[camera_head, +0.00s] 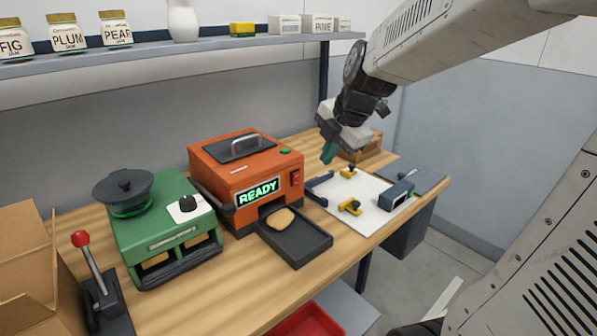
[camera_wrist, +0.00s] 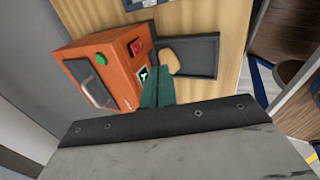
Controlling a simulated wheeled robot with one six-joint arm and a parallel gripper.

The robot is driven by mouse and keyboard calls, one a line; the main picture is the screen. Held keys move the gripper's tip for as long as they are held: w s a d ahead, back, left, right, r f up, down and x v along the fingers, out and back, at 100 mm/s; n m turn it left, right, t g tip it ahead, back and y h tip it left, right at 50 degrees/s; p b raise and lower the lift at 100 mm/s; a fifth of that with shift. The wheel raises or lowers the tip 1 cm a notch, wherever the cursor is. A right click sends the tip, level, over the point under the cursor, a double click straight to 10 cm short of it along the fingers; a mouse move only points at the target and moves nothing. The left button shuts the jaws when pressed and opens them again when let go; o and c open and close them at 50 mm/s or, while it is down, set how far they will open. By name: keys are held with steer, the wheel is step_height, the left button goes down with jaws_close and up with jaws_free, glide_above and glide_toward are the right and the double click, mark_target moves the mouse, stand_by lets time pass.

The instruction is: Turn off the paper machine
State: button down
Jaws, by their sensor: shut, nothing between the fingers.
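An orange machine (camera_head: 225,187) stands mid-bench with a lit READY display (camera_head: 257,192), a red switch (camera_head: 295,178) on its front right and a green button (camera_head: 285,151) on top. No label shows which is the paper machine. My gripper (camera_head: 329,154) is shut and empty, above the bench right of the orange machine. In the wrist view its teal fingertips (camera_wrist: 157,92) appear in front of the orange machine (camera_wrist: 100,78), and the red switch (camera_wrist: 135,47) shows.
A dark tray (camera_head: 305,250) with a tan piece sits before the orange machine. A white board (camera_head: 345,205) with yellow and blue fittings lies to the right. A red-ball lever (camera_head: 88,262) and cardboard box (camera_head: 30,250) stand left. A shelf (camera_head: 200,55) runs above.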

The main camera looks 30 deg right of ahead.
mark_target(296, 179)
steer(key=w+a+f, duration=0.1)
steer(key=w+f, duration=0.7)
steer(key=shift+a+f, duration=0.25)
stand_by(0.4)
